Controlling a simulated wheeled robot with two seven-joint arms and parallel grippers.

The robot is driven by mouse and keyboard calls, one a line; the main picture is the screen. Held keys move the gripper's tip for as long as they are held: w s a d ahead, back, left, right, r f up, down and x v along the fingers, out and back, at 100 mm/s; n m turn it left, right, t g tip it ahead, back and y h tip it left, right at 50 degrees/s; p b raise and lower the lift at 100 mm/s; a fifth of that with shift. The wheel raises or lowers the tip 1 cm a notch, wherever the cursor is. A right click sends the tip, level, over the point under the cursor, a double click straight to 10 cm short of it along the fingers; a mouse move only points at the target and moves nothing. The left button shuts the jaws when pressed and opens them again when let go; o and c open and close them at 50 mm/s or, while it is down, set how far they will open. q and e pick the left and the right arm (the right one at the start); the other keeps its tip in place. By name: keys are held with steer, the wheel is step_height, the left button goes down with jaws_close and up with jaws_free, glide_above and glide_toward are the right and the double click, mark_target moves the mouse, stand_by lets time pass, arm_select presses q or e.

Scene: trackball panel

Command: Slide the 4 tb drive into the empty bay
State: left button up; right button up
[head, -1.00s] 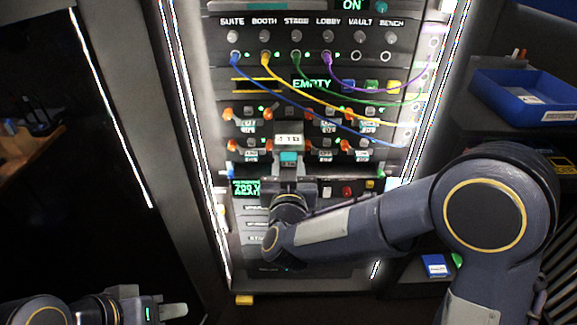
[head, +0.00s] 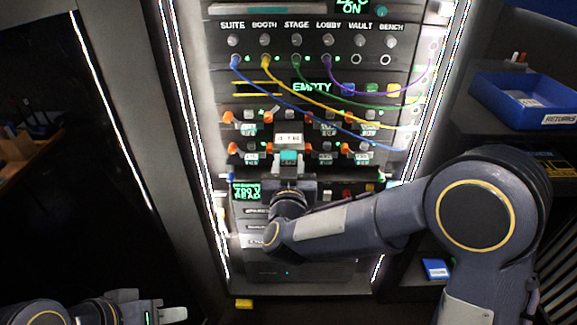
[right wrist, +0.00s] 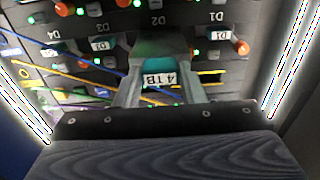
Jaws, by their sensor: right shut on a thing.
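The 4 TB drive (head: 289,140), a dark block with a white label and a teal patch, is held level with the drive rows of the rack. My right gripper (head: 291,170) is shut on it from the front. In the right wrist view the drive (right wrist: 161,75) sits between both fingers, in front of the column labelled D2. The drive and gripper cover what lies behind them, so I cannot see the empty bay's opening or whether the drive has entered it. My left gripper (head: 158,309) is at the bottom left, far from the rack; its jaw gap is unclear.
Drives with orange latches (head: 229,117) flank the held drive. Blue, yellow, green and purple cables (head: 310,110) hang across the rack above and to the right. An EMPTY display (head: 311,87) is above. A blue tray (head: 520,98) stands at the right.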

mark_target(289, 152)
steer(key=shift+w, duration=3.35)
steer(key=shift+w+p, duration=0.35)
steer(key=shift+w, duration=2.45)
steer(key=o, duration=1)
steer(key=shift+o, duration=0.2)
steer(key=s, duration=0.7)
steer(key=shift+s+b, duration=0.35)
steer(key=shift+s, duration=0.05)
